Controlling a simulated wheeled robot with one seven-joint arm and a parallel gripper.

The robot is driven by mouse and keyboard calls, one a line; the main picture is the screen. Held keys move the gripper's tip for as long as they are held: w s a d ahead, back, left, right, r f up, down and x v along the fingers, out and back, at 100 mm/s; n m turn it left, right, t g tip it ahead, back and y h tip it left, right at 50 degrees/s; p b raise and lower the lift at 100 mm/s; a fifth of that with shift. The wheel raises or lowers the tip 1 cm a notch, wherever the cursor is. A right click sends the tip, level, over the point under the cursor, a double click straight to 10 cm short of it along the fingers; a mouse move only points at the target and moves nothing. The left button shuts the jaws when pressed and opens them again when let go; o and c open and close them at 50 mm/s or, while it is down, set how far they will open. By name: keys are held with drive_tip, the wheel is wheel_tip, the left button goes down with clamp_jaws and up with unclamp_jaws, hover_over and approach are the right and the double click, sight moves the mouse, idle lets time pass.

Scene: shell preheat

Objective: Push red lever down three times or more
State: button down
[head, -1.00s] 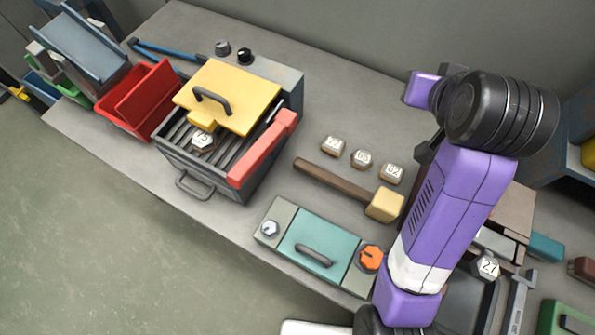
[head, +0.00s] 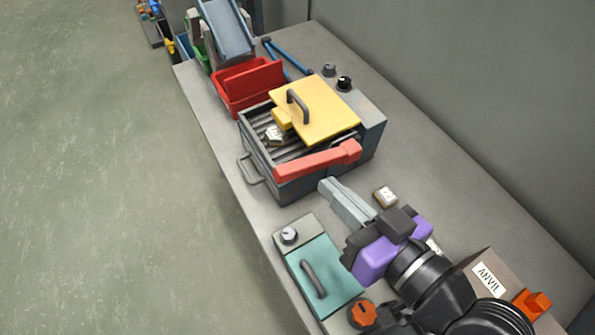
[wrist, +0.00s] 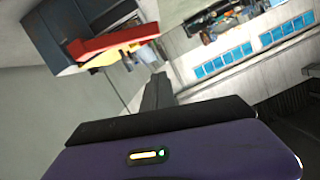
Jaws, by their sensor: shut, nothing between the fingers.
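The red lever (head: 318,160) lies along the near right side of the grey grill-like heater box (head: 300,187), its thicker end toward the back. It also shows in the wrist view (wrist: 112,44), with the box's dark side (wrist: 58,35) to its left. My gripper (head: 326,185) is shut and empty, its fingertips near the lever's right side. In the wrist view the closed fingers (wrist: 158,80) point forward with a visible gap to the lever. I cannot tell the exact height of the fingertips against the lever.
A yellow lid (head: 325,110) with a dark handle covers part of the box; a hexagonal piece (head: 275,134) lies on the bars. A red bin (head: 240,97) stands beyond. A teal-lidded box (head: 330,275), a numbered piece (head: 386,195) and the anvil (head: 475,270) are near my arm.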

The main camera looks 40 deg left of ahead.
idle(0.3)
drive_tip(key=p, duration=0.3)
hover_over(294, 172)
drive_tip(key=d, duration=0.2)
wheel_tip(294, 172, down, 2)
drive_tip(key=f, duration=0.2)
drive_tip(key=s+a+f, duration=0.1)
drive_tip(key=shift+f, duration=0.15)
drive_tip(key=shift+s+f, duration=0.1)
drive_tip(key=shift+f, duration=0.4)
